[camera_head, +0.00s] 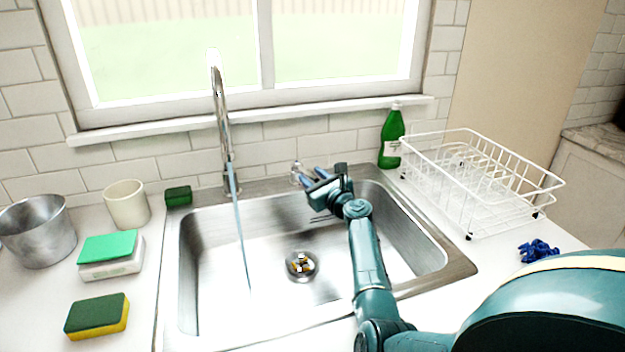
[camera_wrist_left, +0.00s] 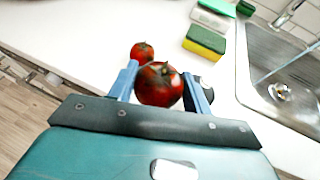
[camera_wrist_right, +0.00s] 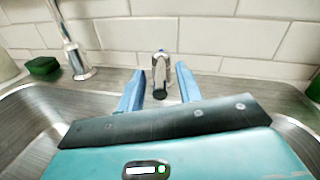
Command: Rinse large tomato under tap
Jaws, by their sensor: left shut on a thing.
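A large red tomato (camera_wrist_left: 159,85) is between the fingers of my left gripper (camera_wrist_left: 160,88), which is shut on it, in the left wrist view. A smaller tomato (camera_wrist_left: 142,51) lies on the white counter just beyond. The tap (camera_head: 221,120) stands behind the sink (camera_head: 330,235), and a thin water stream (camera_head: 241,245) runs from it into the basin. My right gripper (camera_head: 314,181) is open at the back of the sink. The tap's handle (camera_wrist_right: 160,72) shows between its spread fingers in the right wrist view. My left gripper and the tomatoes are outside the head view.
A metal pot (camera_head: 38,232), cream cup (camera_head: 127,204) and several sponges, including a green-yellow one (camera_head: 97,316), stand left of the sink. A green bottle (camera_head: 391,137) and white dish rack (camera_head: 480,185) stand right. The drain (camera_head: 301,266) holds small scraps.

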